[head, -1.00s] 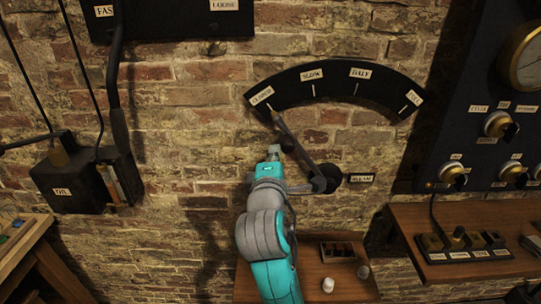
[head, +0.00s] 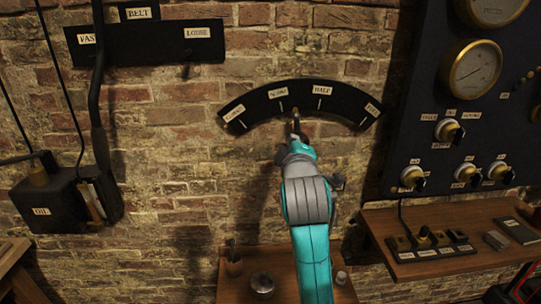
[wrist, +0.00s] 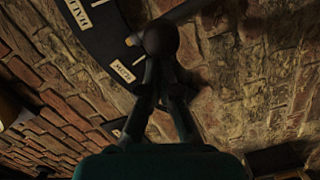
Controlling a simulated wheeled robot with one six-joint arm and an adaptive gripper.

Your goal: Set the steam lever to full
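The steam lever's dark arc plate (head: 300,92) is on the brick wall, labelled from left to right closed, slow, half and full. The lever's upper end (head: 295,116) shows just below the arc, between the slow and half marks; my arm hides most of its shaft and the pivot. My gripper (head: 296,138) is at this upper end. In the wrist view, the fingers of my gripper (wrist: 163,72) come together at the lever's dark round knob (wrist: 160,38) and appear shut on it. The half label (wrist: 77,13) and slow label (wrist: 117,74) are on the plate there.
A dark gauge panel (head: 425,100) with knobs stands at the right, above a wooden shelf (head: 375,228). A small wooden table (head: 232,284) with a cup and a round pot is below. An oil box (head: 45,208) and the belt plate (head: 150,48) are at the left.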

